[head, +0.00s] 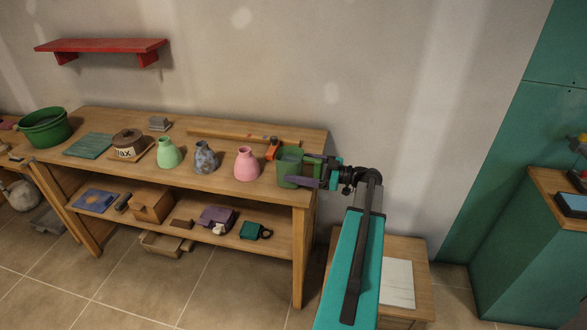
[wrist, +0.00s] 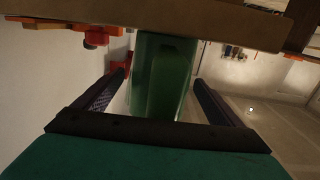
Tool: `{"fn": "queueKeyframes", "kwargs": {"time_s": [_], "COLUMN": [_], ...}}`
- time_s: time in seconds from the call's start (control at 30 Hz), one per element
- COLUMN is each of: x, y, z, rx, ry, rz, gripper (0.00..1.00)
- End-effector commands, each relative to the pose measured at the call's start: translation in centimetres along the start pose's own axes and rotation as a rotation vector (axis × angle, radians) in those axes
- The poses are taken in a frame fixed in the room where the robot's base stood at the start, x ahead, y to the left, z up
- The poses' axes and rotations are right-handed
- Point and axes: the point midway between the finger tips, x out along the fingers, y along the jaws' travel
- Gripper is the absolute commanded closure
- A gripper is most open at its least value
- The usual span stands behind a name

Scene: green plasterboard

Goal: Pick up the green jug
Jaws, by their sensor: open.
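The green jug (head: 289,165) stands at the right end of the wooden workbench (head: 225,190) in the head view. My gripper (head: 308,173) reaches in from the right, with its fingers beside the jug. In the wrist view the jug (wrist: 160,78) shows between the two dark fingers of my gripper (wrist: 160,85). The fingers are spread, with a visible gap between each of them and the jug. The jug looks upright on the bench in the head view; part of it is hidden by my gripper.
A pink vase (head: 246,164) stands left of the jug, with a speckled vase (head: 205,158) and a light green vase (head: 168,153) further left. An orange clamp (head: 272,149) lies close behind the jug. A low wooden cabinet (head: 412,255) stands right of the bench.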

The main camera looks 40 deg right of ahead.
Motion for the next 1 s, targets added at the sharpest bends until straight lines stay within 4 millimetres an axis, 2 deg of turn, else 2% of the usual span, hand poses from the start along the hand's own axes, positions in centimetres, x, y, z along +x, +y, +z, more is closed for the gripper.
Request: {"fn": "queueKeyframes", "kwargs": {"time_s": [0.17,0.47,1.0], "x": [-0.03,-0.06,-0.07], "y": [0.01,0.02,0.0], "z": [-0.01,-0.01,-0.95], "rx": [0.0,0.0,-0.001], "ry": [0.0,0.0,0.001], "rz": [0.0,0.001,0.001], "gripper": [0.12,0.63,0.64]}}
